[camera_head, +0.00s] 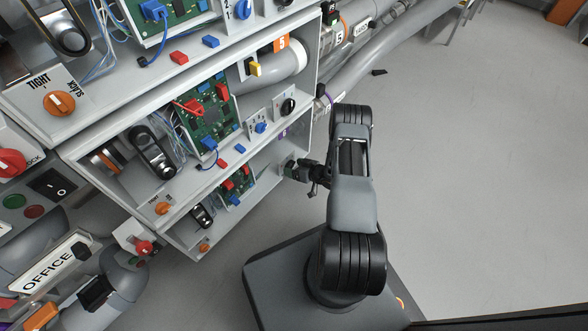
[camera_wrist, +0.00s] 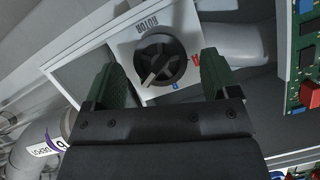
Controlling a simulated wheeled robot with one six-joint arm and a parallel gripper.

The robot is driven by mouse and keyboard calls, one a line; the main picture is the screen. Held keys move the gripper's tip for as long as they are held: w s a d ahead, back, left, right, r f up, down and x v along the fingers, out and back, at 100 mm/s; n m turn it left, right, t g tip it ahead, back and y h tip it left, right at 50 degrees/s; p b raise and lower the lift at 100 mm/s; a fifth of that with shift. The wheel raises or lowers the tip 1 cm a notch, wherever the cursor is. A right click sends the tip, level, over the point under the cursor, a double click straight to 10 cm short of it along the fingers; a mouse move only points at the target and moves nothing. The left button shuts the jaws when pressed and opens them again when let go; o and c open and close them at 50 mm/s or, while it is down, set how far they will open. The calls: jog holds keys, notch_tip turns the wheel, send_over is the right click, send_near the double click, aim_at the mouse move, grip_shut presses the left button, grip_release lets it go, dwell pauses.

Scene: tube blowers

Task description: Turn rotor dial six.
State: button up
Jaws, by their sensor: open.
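The rotor dial (camera_wrist: 160,62) is a round black knob on a white plate marked ROTOR, seen upside down in the wrist view. A red mark sits to its right and a blue mark below it. A pale line shows on the knob, but which end points is unclear. My gripper (camera_wrist: 159,68) is open, with a green finger on each side of the dial and gaps between. Contact is not visible. In the head view my gripper (camera_head: 299,170) is at the lowest bay, beside a small purple number 6 (camera_head: 283,133); the dial is hidden there.
A green circuit board (camera_wrist: 302,60) is right of the dial in the wrist view, and a grey tube lies behind its plate. In the head view another black dial (camera_head: 288,106) and a blue dial (camera_head: 261,128) are in the bay above. The floor (camera_head: 480,170) at right is clear.

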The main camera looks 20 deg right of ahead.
jog(key=shift+w+a+f, duration=0.15)
jog(key=shift+w, duration=0.1)
jog(key=c, duration=0.9)
jog(key=n+h, duration=0.1)
jog(key=n, duration=0.1)
jog(key=n+t+h, duration=0.1)
jog(key=n, duration=0.1)
jog(key=shift+a+h, duration=0.2)
jog(key=shift+h, duration=0.2)
jog(key=n+t+h+b, duration=0.1)
jog(key=n, duration=0.1)
jog(key=n+t+b, duration=0.1)
jog(key=n, duration=0.1)
jog(key=shift+s+a+h, duration=0.1)
jog(key=shift+h, duration=0.3)
dwell(0.4)
